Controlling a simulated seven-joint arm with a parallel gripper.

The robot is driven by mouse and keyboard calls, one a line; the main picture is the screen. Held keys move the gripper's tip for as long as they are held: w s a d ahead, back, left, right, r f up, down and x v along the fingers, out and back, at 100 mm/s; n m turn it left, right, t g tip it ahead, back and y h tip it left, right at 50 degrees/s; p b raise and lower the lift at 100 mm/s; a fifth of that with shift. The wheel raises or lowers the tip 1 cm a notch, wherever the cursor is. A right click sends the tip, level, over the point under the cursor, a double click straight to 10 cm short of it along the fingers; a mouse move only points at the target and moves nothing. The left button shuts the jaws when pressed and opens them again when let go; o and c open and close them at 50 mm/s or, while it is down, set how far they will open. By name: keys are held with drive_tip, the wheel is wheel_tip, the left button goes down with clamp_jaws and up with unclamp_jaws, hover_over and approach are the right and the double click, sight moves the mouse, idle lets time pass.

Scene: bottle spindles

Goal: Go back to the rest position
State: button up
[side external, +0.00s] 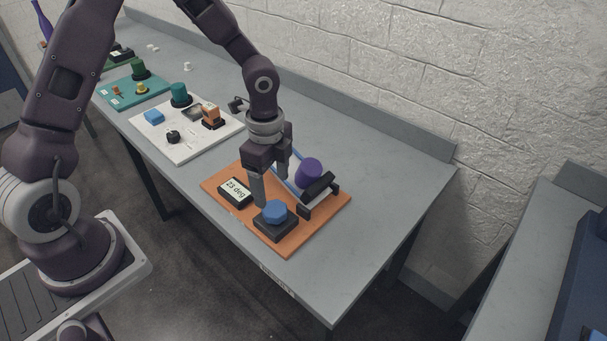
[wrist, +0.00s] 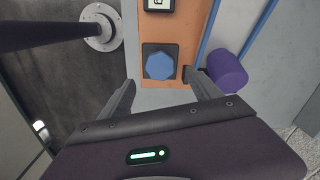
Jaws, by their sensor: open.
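My gripper (side external: 271,182) is open and empty, above the orange board (side external: 233,206) on the grey table. In the side view its fingers are behind and to the left of the blue knob (side external: 275,211), which sits on a black base. In the wrist view the open fingertips (wrist: 163,92) are on either side of the image below the blue knob (wrist: 160,66). I cannot tell the exact height of the fingers over the board. The purple cylinder (side external: 309,172) lies just right of the gripper, by blue rails and a black block. It also shows in the wrist view (wrist: 227,70).
A display reading "23 deg" (side external: 235,191) is on the orange board. A white board (side external: 188,145) and a teal board (side external: 126,97) with small parts lie farther left. A brick wall (side external: 400,70) stands behind the table. The table's right end (side external: 385,195) is clear.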

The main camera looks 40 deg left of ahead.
wheel_tip(320, 180, up, 10)
drive_tip(key=s+a+f+n+t+y, duration=0.1)
drive_tip(key=s+a+n, duration=0.1)
drive_tip(key=s+n, duration=0.1)
drive_tip(key=s+d+r+n+t+h, duration=0.1)
drive_tip(key=s+r+n+t, duration=0.3)
drive_tip(key=s+r+n, duration=0.8)
drive_tip(key=s+d+r, duration=0.1)
drive_tip(key=s+r, duration=0.1)
drive_tip(key=s, duration=0.3)
drive_tip(key=shift+s+r+t, duration=0.2)
drive_tip(key=shift+t, duration=0.1)
drive_tip(key=shift+a, duration=0.1)
idle(1.0)
